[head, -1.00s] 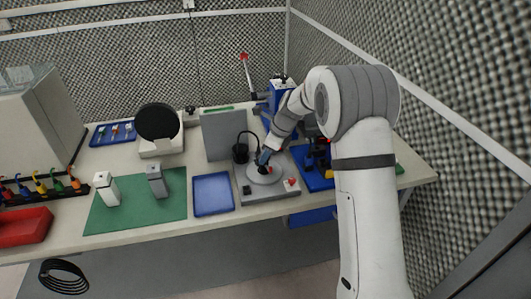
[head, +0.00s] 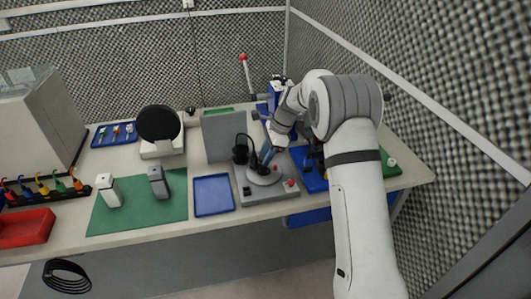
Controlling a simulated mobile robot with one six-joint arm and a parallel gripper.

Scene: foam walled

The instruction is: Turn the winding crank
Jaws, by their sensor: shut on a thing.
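The winding crank unit is a grey base (head: 282,191) with a round light-grey disc (head: 264,179) on top, near the front edge of the bench. My gripper (head: 266,158) points down over the disc and is shut on the crank's handle, which is mostly hidden by the fingers. A small dark part shows on the disc below the fingertips. A black cylinder (head: 240,154) with a thin curved black line stands just left of my gripper. A red button (head: 291,182) sits on the base's right side.
A blue tray (head: 213,195) lies left of the base, and a green mat (head: 140,214) with two small blocks lies further left. A grey upright panel (head: 222,134) stands behind. Blue fixtures (head: 311,180) crowd the right, under my arm. A red-tipped lever (head: 244,60) rises behind.

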